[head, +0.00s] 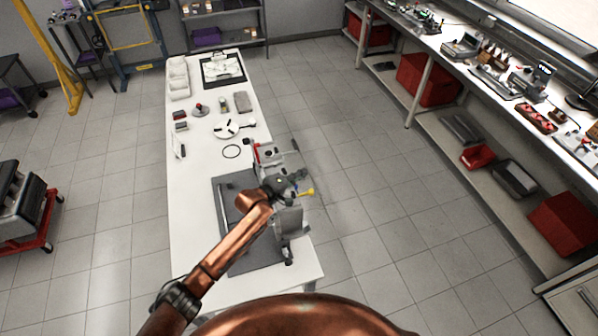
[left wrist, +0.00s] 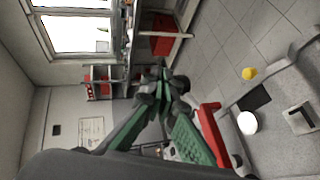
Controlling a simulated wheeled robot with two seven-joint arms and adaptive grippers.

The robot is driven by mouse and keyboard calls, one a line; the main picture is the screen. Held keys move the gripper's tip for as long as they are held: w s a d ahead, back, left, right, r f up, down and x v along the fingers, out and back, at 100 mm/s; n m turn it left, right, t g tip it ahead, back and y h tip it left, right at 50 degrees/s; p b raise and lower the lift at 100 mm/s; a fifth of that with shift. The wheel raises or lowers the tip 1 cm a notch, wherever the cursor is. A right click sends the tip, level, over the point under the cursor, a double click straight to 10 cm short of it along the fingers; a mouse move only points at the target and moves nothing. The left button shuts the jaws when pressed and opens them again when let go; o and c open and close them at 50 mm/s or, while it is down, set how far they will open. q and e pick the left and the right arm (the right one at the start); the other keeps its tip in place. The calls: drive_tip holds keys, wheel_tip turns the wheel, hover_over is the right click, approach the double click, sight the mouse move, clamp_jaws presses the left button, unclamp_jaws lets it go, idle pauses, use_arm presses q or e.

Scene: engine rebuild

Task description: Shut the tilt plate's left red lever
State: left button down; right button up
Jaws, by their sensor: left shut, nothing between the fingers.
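The tilt plate assembly, a grey metal fixture (head: 290,220), stands at the right edge of the white table. A red lever-like part (head: 256,153) shows at its far left side, and a red bar (left wrist: 212,132) shows in the left wrist view, just right of the fingers. I cannot tell whether these are the same lever or how far it is turned. My left gripper (head: 279,186) is over the fixture and hides part of it. In the left wrist view its green-padded fingers (left wrist: 162,88) are shut and empty, beside the red bar; contact is unclear. My right gripper is not in view.
A yellow knob (head: 307,192) sticks out right of the fixture. Open floor lies right of the table.

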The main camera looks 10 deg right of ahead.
use_arm(q)
drive_tip(key=s+a+r+p, duration=0.2)
drive_tip(key=s+r, duration=0.5)
drive_tip(key=r, duration=0.4)
drive_tip(key=shift+a+r, duration=0.2)
drive_tip(key=shift+a, duration=0.45)
